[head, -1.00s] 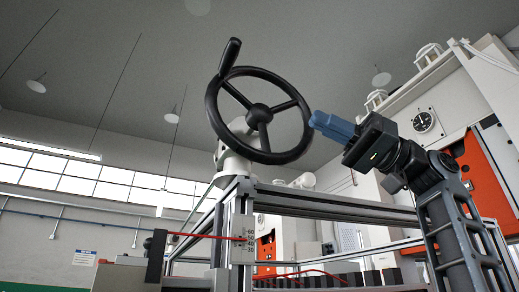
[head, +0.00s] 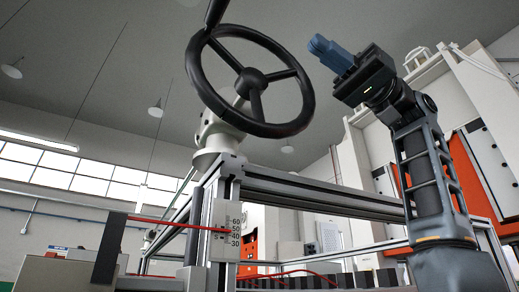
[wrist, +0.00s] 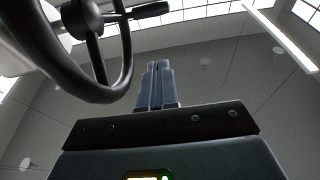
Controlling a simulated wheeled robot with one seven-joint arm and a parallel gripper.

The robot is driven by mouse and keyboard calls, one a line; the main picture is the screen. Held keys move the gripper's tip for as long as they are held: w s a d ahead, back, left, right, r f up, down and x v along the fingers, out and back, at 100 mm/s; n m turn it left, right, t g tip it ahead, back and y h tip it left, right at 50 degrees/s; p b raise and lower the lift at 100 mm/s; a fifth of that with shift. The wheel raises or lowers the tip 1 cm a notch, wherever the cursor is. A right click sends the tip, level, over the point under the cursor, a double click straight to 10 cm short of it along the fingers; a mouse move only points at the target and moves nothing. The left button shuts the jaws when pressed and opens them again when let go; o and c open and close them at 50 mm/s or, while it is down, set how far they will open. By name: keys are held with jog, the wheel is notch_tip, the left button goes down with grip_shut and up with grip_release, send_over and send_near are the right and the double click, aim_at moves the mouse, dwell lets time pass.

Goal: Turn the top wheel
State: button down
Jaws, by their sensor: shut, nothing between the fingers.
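The top wheel is a black handwheel (head: 305,110) with three spokes, in the upper middle of the head view, on a white mount above the frame. Its crank handle (head: 215,12) points up from the rim and is cut off by the top edge. In the wrist view the wheel (wrist: 122,80) is at the upper left, with its handle (wrist: 151,9) pointing right. My gripper (head: 317,44) is shut and empty, with blue fingers, to the upper right of the wheel and apart from the rim. In the wrist view the two fingers (wrist: 158,68) lie side by side.
The wheel stands on an aluminium frame (head: 310,189) with a scale plate (head: 226,232) and a red pointer line (head: 165,222). White and orange machine cabinets (head: 483,172) stand behind my arm at right.

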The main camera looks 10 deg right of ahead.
jog(key=s+a+p, duration=0.3)
jog(key=a, duration=0.9)
jog(key=shift+s+a+r, duration=0.25)
jog(key=shift+s+r, duration=0.1)
jog(key=shift+s, duration=0.15)
